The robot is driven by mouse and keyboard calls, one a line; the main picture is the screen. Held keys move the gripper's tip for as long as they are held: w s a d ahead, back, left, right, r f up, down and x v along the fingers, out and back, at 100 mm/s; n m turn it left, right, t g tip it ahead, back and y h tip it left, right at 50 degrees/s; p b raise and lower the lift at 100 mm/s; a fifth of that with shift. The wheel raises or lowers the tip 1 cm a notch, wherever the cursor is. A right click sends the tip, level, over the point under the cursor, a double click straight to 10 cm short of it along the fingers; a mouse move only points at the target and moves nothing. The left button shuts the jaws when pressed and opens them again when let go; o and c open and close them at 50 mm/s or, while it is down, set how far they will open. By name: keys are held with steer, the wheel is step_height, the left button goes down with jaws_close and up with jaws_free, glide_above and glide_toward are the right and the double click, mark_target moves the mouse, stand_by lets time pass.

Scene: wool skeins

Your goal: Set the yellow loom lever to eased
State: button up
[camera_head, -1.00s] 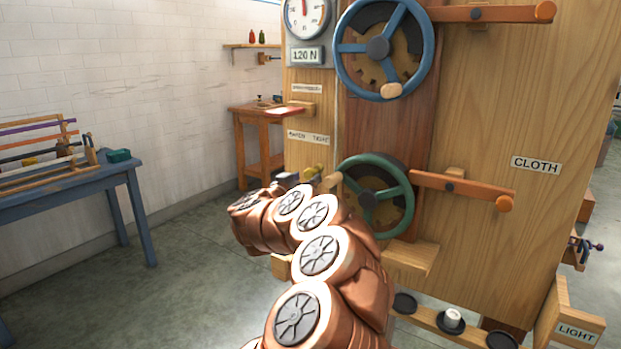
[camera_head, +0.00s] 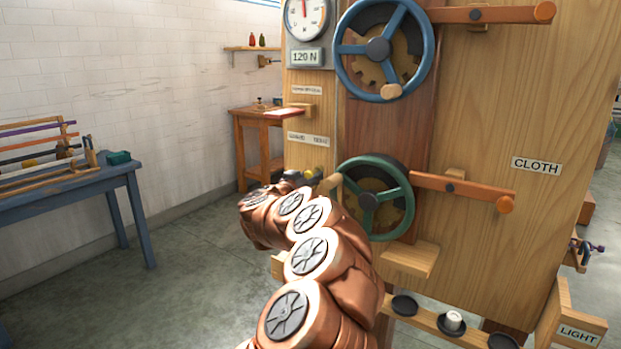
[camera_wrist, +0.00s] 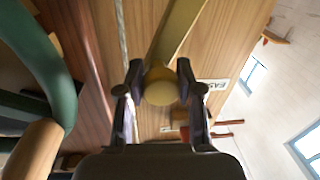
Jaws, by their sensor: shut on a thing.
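The yellow lever (camera_wrist: 180,30) runs down from the top of the wrist view to a round knob at its end. My gripper (camera_wrist: 160,74) is shut on this knob, with one dark finger on each side. In the head view only a small yellow part of the lever (camera_head: 310,174) shows, beside my wrist and left of the green wheel; my arm hides most of the grip. A white two-word label (camera_head: 308,139) is on the wooden panel above it, too small to read surely. A partly covered label (camera_wrist: 228,98) shows right of the knob in the wrist view.
The green handwheel (camera_head: 376,198) with its wooden handle is close to the right of my wrist. A blue handwheel (camera_head: 384,50) is above, and an orange lever (camera_head: 460,188) sticks out at right. A blue table (camera_head: 70,192) stands left, with open floor between.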

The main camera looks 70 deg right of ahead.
jaws_close()
steer(key=shift+w+r+p, duration=0.1)
steer(key=shift+r+p, duration=0.05)
steer(key=shift+p, duration=0.15)
